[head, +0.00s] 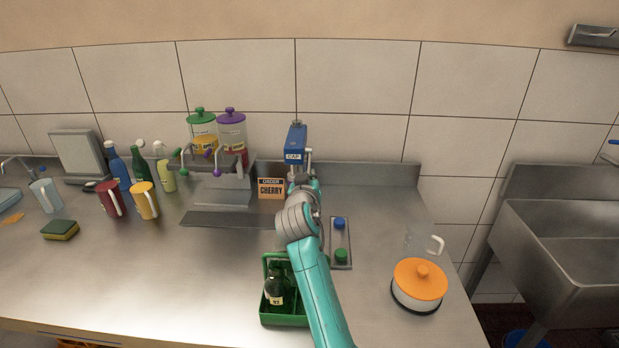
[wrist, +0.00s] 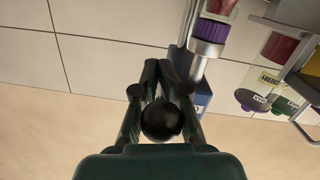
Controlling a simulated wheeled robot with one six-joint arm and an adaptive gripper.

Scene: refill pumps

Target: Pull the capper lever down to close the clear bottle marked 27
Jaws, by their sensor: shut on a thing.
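The blue capper (head: 297,140), labelled CAP, stands at the back of the counter; its body also shows in the wrist view (wrist: 203,93). In the wrist view, which is upside down, my gripper (wrist: 159,74) is shut around the black ball knob (wrist: 161,120) of the capper lever. The lever's arm is mostly hidden. Beside the fingers, the capper's chrome head (wrist: 206,48) meets a purple cap (wrist: 209,30) on a bottle (wrist: 221,7) with red in it. The bottle's number is not readable. In the head view my arm hides the bottle and the lever.
A green crate (head: 288,321) with dark bottles is at the front. A blue and green button panel (head: 341,239) lies right of my arm. An orange-lidded pot (head: 419,281) is at right. Pumps (head: 202,132), mugs and an ORDER CHERRY sign (head: 271,188) are left.

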